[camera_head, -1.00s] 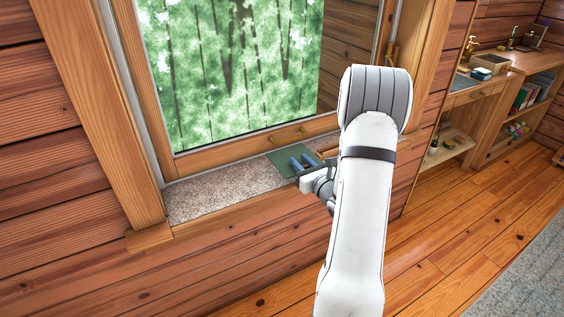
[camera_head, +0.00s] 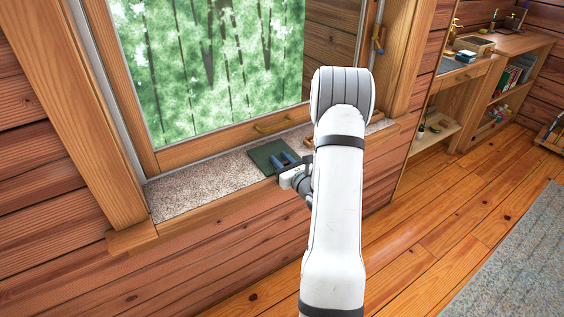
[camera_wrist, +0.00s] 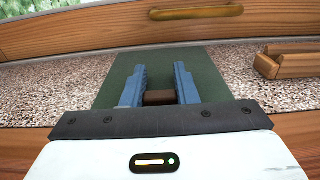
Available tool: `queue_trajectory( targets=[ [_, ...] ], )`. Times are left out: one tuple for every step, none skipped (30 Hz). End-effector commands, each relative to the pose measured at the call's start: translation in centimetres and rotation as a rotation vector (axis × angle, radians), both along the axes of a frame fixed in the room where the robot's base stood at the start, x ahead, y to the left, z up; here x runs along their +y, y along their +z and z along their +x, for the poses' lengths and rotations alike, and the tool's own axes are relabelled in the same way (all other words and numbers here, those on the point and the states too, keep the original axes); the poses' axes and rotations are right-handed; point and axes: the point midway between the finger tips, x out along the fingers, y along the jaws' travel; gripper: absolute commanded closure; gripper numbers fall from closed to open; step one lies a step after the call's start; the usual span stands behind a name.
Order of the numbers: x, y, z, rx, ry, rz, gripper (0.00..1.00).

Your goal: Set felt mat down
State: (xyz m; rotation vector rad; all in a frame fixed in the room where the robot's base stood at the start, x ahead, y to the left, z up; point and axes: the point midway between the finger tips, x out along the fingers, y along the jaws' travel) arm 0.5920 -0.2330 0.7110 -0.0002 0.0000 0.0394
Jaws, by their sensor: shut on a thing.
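The felt mat (camera_head: 262,154) is a dark green square at the stone-topped window sill, below the window's brass handle. It also shows in the wrist view (camera_wrist: 205,75), with a brown block (camera_wrist: 160,97) at its near part. My gripper (camera_head: 288,162) is at the mat's near edge. Its two blue fingers (camera_wrist: 160,88) stand on either side of the brown block, shut on it. The mat looks level and very close to the sill. I cannot tell whether its whole underside touches the stone.
The speckled sill (camera_head: 196,188) is bare to the left of the mat. A small wooden piece (camera_wrist: 285,64) lies on the sill to the right. The wooden window frame (camera_head: 215,147) with its brass handle (camera_head: 273,125) stands just behind. A desk and shelves (camera_head: 510,75) are far right.

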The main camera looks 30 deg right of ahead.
Motion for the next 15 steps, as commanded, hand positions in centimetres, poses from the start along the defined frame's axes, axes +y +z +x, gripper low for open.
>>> queue_trajectory(
  targets=[
    [0.03, 0.08, 0.01, 0.0, 0.001, 0.0, 0.98],
    [0.04, 0.08, 0.01, 0.0, 0.001, 0.0, 0.98],
    [0.05, 0.02, 0.01, 0.0, 0.001, 0.0, 0.98],
    [0.05, -0.09, 0.01, 0.0, 0.001, 0.0, 0.98],
    [0.06, -0.22, 0.0, 0.0, 0.001, 0.0, 0.98],
    [0.06, -0.39, 0.0, 0.0, 0.001, 0.0, 0.98],
    [0.05, -0.27, 0.0, 0.0, 0.001, 0.0, 0.72],
    [0.05, -0.21, 0.0, 0.0, 0.001, 0.0, 0.7],
    [0.05, -0.2, 0.0, 0.0, 0.001, 0.0, 0.66],
    [0.05, -0.2, -0.01, 0.0, 0.001, 0.0, 0.64],
    [0.04, -0.2, -0.01, 0.001, 0.001, 0.0, 0.61],
    [0.04, -0.2, -0.01, 0.001, 0.001, 0.0, 0.58],
    [0.03, -0.2, -0.01, 0.0, 0.001, 0.0, 0.56],
    [0.03, -0.2, -0.02, 0.0, 0.0, 0.0, 0.53],
    [0.02, -0.2, -0.02, 0.001, 0.0, 0.0, 0.52]
  ],
)
